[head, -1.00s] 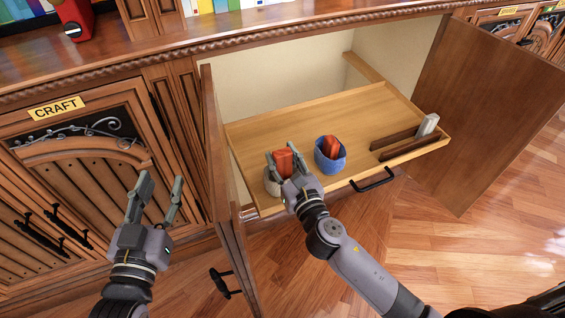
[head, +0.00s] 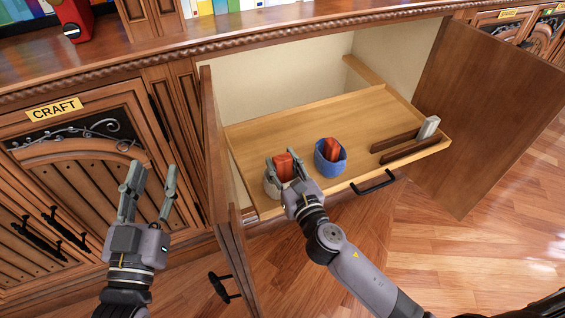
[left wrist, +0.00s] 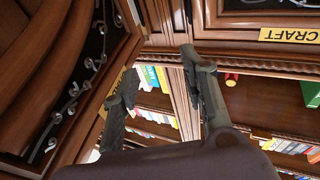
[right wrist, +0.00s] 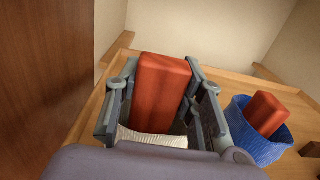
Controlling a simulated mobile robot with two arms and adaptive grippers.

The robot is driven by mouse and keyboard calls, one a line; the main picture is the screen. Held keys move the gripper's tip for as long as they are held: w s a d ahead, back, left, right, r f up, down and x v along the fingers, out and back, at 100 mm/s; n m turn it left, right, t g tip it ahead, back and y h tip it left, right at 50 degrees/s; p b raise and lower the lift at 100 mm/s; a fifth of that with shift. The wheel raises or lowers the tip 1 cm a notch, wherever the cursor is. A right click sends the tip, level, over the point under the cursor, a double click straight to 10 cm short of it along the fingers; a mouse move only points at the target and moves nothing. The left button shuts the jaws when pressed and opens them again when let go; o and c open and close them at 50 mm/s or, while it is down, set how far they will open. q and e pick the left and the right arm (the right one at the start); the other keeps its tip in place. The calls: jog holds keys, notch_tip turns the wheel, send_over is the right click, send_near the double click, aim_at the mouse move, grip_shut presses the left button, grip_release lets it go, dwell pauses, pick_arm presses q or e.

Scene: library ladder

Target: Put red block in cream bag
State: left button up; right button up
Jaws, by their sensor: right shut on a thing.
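A red block (head: 284,166) stands upright in the cream bag (head: 270,187) at the front left of the pulled-out wooden tray. My right gripper (head: 284,158) is shut on this block, its fingers on either side. In the right wrist view the block (right wrist: 163,85) rises between the fingers, and the cream bag's rim (right wrist: 150,137) shows below it; the block's lower end is hidden. A second red block (head: 332,148) leans in a blue bag (head: 329,170) to the right. My left gripper (head: 152,178) is open and empty, in front of the craft cabinet.
The tray (head: 340,110) has free room behind the bags. Dark dividers (head: 402,149) and a pale grey block (head: 428,127) are at its right. Open doors stand at the left (head: 214,150) and right (head: 490,110). A black handle (head: 372,183) is on the tray's front.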

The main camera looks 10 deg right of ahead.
jog(key=shift+f, duration=0.35)
jog(key=o, duration=1.1)
pick_arm(q)
jog(key=shift+s+d+r+t+h, duration=0.15)
jog(key=shift+r+t, duration=0.15)
jog(key=shift+r, duration=0.3)
jog(key=shift+s+d+r+t+h, duration=0.15)
jog(key=shift+r+t, duration=0.15)
jog(key=shift+r, duration=0.3)
pick_arm(e)
jog(key=shift+o, duration=0.2)
pick_arm(q)
jog(key=shift+w+a+f, duration=0.1)
jog(key=shift+a+f, duration=0.05)
